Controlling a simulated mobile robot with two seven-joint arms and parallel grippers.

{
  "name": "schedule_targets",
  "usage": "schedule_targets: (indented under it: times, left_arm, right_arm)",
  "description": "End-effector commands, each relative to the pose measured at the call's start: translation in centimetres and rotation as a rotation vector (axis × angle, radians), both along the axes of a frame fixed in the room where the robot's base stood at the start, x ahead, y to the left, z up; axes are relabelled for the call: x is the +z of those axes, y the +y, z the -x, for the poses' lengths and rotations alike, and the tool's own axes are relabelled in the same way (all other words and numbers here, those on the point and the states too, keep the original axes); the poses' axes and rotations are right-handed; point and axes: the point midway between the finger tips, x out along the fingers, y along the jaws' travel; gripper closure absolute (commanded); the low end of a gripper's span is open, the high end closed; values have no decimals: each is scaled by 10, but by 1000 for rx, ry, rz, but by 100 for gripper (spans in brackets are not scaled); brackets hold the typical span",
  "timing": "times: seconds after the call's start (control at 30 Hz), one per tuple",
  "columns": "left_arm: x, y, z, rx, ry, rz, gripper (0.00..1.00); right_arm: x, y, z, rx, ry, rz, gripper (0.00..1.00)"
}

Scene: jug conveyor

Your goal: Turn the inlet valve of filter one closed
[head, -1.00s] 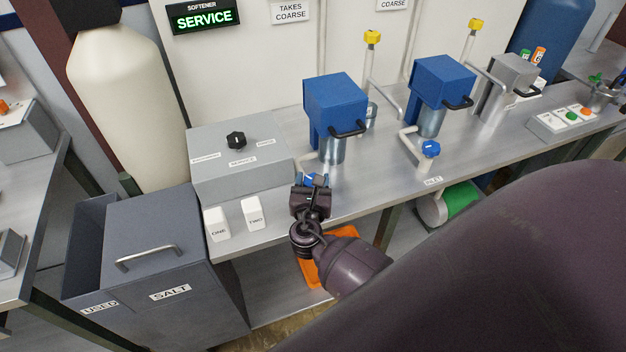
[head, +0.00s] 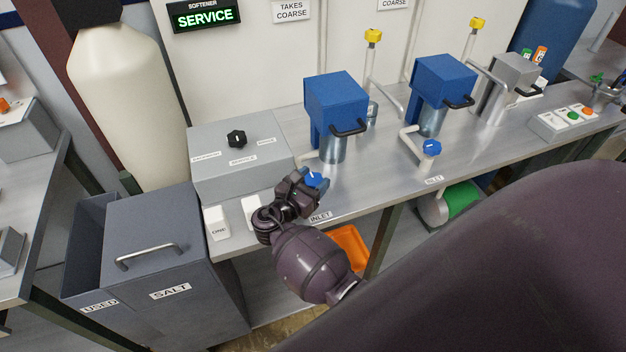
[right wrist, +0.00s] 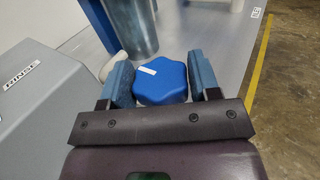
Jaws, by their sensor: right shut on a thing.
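The inlet valve of filter one has a blue lobed knob (head: 314,180) with a white mark, at the bench's front edge below the left blue filter head (head: 335,103). The INLET label (head: 320,217) shows just in front. The gripper hides part of the knob and its pipe. My left gripper is not in view.
A second blue knob (head: 430,148) stands to the right below the other filter head (head: 444,82). White blocks ONE (head: 216,222) and TWO stand left of the gripper, TWO partly covered. A grey box with a black dial (head: 237,139) stands behind them.

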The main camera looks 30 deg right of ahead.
Motion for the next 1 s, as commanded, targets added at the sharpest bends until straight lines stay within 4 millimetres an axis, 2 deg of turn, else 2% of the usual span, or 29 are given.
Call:
schedule_targets:
  times: [0.37, 0.4, 0.53, 0.83, 1.0]
  left_arm:
    - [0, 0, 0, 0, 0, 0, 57]
    - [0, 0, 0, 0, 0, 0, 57]
    - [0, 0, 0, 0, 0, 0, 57]
    - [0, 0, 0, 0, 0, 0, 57]
    - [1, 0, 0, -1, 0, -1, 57]
  right_arm:
    - [1, -1, 0, -5, -1, 2, 67]
    - [1, -1, 0, -5, -2, 2, 38]
    - [1, -1, 0, -5, -2, 2, 18]
    - [2, 0, 0, -4, -1, 1, 18]
    - [16, 0, 0, -4, -5, -2, 18]
